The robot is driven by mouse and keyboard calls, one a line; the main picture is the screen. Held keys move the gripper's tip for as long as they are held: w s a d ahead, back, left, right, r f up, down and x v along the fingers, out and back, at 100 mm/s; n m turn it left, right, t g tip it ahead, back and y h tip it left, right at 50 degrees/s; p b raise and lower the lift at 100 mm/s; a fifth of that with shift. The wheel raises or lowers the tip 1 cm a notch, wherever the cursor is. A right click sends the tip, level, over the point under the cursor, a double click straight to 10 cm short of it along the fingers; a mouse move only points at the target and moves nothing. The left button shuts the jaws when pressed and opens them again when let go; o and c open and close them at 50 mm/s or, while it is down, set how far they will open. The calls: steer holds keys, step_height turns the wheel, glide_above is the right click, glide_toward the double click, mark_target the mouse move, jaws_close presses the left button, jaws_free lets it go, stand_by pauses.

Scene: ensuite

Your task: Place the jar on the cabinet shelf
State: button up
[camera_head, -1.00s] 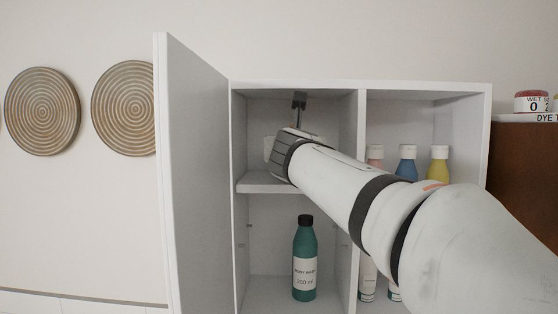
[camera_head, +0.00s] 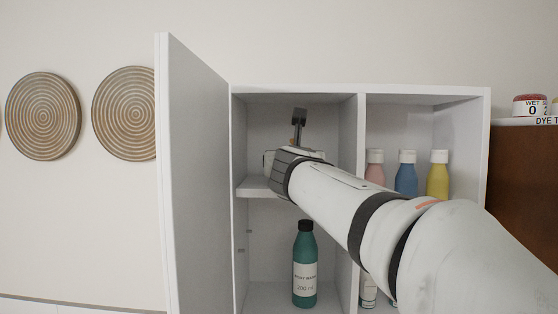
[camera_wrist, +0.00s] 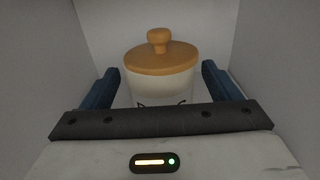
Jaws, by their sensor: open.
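The jar (camera_wrist: 160,85) is white with an orange-brown knobbed lid and shows in the wrist view between the two fingers, upright inside a compartment. My gripper (camera_wrist: 160,92) is open around it, with a finger on each side and gaps visible beside the jar. In the head view my arm reaches into the upper left compartment of the white cabinet (camera_head: 361,89), over the cabinet shelf (camera_head: 254,188). The jar's base is hidden by the gripper body.
The cabinet door (camera_head: 195,180) stands open on the left. A green bottle (camera_head: 305,270) stands below the shelf. Pink, blue (camera_head: 406,174) and yellow bottles stand in the right compartment beside my arm. The compartment walls are close to my gripper.

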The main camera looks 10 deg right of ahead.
steer(key=shift+r, duration=0.1)
steer(key=shift+r+p, duration=0.25)
steer(key=shift+p, duration=0.05)
steer(key=s+a+b, duration=0.2)
steer(key=s, duration=0.9)
steer(key=shift+s+a+f, duration=0.2)
steer(key=shift+s, duration=0.2)
